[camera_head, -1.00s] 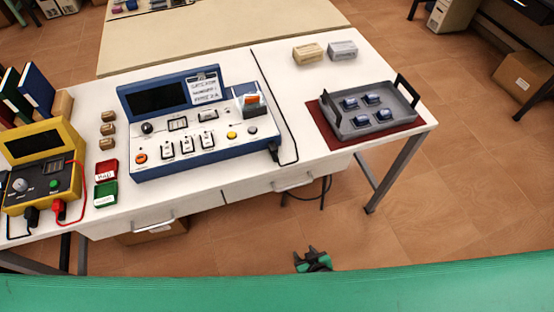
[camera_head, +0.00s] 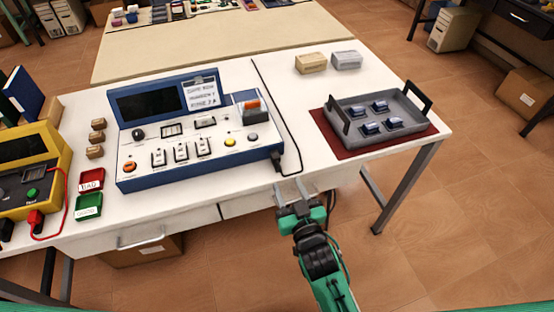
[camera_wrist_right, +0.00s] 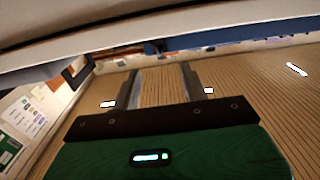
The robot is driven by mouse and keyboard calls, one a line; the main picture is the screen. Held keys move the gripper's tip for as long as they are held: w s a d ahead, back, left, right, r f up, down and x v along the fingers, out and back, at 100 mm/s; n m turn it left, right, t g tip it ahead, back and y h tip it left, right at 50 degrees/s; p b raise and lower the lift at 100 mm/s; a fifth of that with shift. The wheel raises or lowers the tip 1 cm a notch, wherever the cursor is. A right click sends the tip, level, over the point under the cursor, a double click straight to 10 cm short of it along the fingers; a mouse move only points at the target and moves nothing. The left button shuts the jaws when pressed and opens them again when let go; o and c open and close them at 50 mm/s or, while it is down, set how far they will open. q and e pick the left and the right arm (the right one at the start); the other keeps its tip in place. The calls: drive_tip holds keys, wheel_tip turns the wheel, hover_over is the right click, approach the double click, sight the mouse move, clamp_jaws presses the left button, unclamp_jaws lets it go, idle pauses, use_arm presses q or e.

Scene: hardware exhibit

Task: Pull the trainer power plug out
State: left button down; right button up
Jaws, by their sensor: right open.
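The trainer (camera_head: 190,145) is a blue and white console with a dark tilted screen on the white table. Its black power plug (camera_head: 276,158) sits at the right end of its front, with a black cord running from it. My right gripper (camera_head: 289,186) is open and empty, just in front of the table's front edge, below and slightly right of the plug and apart from it. In the right wrist view its two fingers (camera_wrist_right: 162,75) stand apart with nothing between them. I cannot clearly make out the plug there. My left gripper is not in view.
A grey tray (camera_head: 395,137) with several blue parts lies on a dark red mat at the right. Red (camera_head: 91,180) and green (camera_head: 89,205) boxes and a yellow tester (camera_head: 30,180) stand to the left. A pale table underside or edge (camera_wrist_right: 130,35) crosses the wrist view's top.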

sight(277, 161)
drive_tip(key=x, duration=1)
drive_tip(key=shift+w+f+p, duration=0.1)
drive_tip(key=shift+w+p, duration=0.1)
drive_tip(key=shift+p, duration=0.15)
